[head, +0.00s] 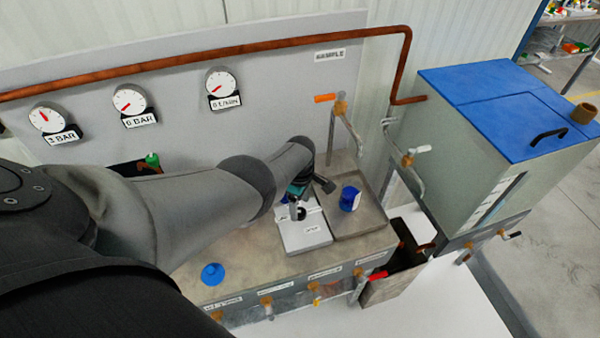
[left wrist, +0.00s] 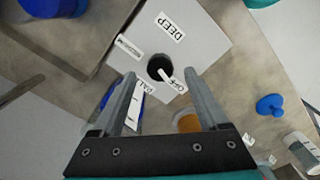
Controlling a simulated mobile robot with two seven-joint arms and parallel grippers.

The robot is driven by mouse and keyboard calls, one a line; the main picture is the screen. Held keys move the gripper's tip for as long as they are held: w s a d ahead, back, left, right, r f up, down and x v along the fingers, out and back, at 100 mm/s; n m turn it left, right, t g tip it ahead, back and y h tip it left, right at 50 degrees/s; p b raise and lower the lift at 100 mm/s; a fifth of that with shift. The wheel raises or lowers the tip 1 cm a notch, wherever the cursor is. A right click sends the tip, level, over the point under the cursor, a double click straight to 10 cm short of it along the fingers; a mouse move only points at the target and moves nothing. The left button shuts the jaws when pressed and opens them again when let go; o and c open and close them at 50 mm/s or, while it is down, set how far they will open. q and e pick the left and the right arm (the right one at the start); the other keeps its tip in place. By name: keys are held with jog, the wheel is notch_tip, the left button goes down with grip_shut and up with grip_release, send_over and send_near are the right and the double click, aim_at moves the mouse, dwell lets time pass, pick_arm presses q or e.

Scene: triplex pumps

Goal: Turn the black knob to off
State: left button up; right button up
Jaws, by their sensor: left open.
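A white mark on the knob points to the lower right in the left wrist view, towards the OFF label. My left gripper (left wrist: 172,78) is open, its two fingers apart with the knob between and just beyond the tips. No contact shows. In the head view my left gripper (head: 299,194) is over the box (head: 303,238), and hides part of it. My right gripper is out of view.
A blue container (head: 350,198) stands on the tray right of the box. A blue knob-shaped piece (head: 212,274) is on the bench at front left. A copper pipe (head: 220,53) and several gauges (head: 129,99) are behind. A tank with a blue lid (head: 500,105) stands right.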

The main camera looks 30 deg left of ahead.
pick_arm(q)
notch_tip(320, 180, up, 6)
jog(key=p, duration=0.4)
jog(key=shift+f, duration=0.25)
notch_tip(320, 180, up, 2)
notch_tip(320, 180, up, 5)
send_over(300, 211)
jog(key=shift+s, duration=0.1)
dwell(0.4)
